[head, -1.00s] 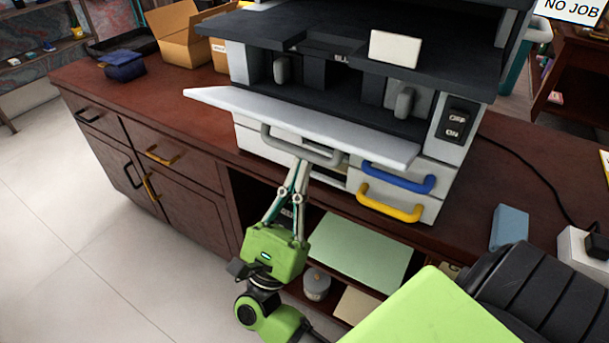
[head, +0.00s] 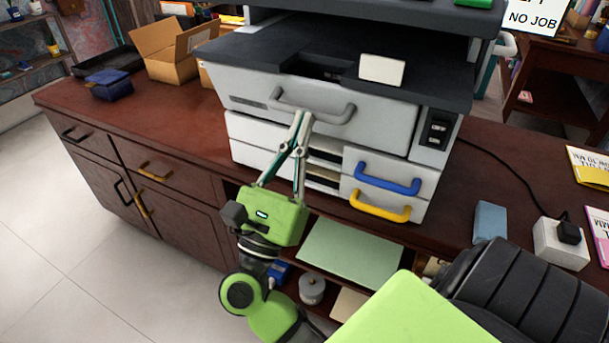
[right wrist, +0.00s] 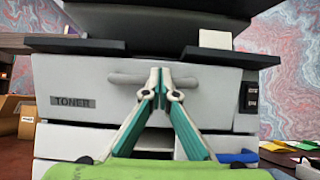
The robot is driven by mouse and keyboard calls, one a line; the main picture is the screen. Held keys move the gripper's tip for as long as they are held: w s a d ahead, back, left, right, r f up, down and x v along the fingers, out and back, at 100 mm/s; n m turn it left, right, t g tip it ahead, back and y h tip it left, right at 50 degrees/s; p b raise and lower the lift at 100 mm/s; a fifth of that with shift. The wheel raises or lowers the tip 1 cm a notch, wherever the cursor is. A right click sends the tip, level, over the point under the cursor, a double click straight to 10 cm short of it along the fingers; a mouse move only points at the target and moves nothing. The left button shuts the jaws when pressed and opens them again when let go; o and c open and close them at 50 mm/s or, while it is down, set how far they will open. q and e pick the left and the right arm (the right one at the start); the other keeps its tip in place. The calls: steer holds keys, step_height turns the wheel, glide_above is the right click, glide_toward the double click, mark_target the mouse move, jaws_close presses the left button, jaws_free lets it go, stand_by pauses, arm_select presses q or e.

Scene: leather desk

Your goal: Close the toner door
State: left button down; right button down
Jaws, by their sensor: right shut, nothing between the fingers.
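The toner door (head: 350,124) is the wide light-grey panel on the printer's front, with a grey bar handle (head: 328,113). It stands upright, near flush with the printer body; a small gap cannot be ruled out. In the right wrist view the door (right wrist: 95,88) shows its TONER label and its handle (right wrist: 125,78). My right gripper (head: 302,116) is shut and empty, its fingertips at the handle, near its middle. In the right wrist view its fingertips (right wrist: 160,80) overlap the handle; contact is hard to judge. My left gripper is not in view.
Below the door are drawers with a blue handle (head: 388,180) and a yellow handle (head: 380,209). A switch panel (head: 437,128) is right of the door. Cardboard box (head: 172,55) stands left, a blue block (head: 490,220) right. The left desktop is mostly clear.

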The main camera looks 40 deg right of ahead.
mark_target(307, 109)
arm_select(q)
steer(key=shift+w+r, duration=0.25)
arm_select(e)
steer(key=x, duration=0.3)
steer(key=shift+s+a+r, duration=0.1)
steer(key=shift+a+r, duration=0.05)
steer(key=shift+r, duration=0.05)
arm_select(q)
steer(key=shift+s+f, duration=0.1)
arm_select(e)
steer(key=shift+f, duration=0.1)
